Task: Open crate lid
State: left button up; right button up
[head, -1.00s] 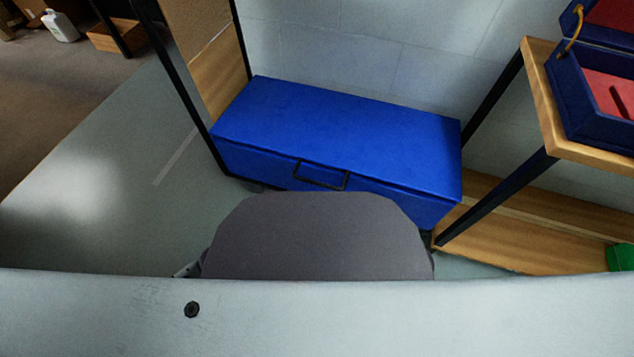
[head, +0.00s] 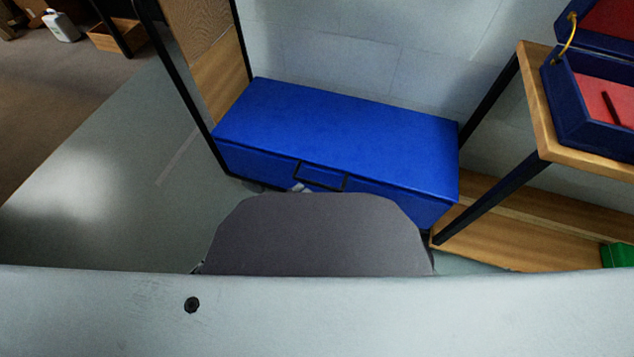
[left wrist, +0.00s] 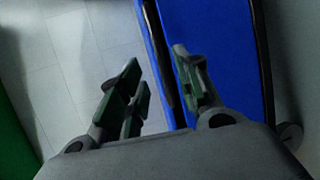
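The blue crate (head: 300,172) stands on the floor against the wall, its flat blue lid (head: 340,115) shut. A black handle (head: 322,187) is on its front. The tip of my left gripper (head: 301,187) shows as a small light patch by the handle's left end; the rest is hidden behind my grey body. In the left wrist view my left gripper (left wrist: 155,85) has its fingers apart. My right gripper is out of view.
A wooden table (head: 535,110) with dark legs stands at the right, an open dark-blue case (head: 580,125) with red lining on it. A wooden panel with a black post (head: 185,85) borders the crate's left. The floor (head: 110,190) at left is clear.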

aim_at(317, 183)
pick_arm(q)
jog(key=shift+p+x, duration=0.3)
jog(key=shift+x, duration=3.75)
grip_shut()
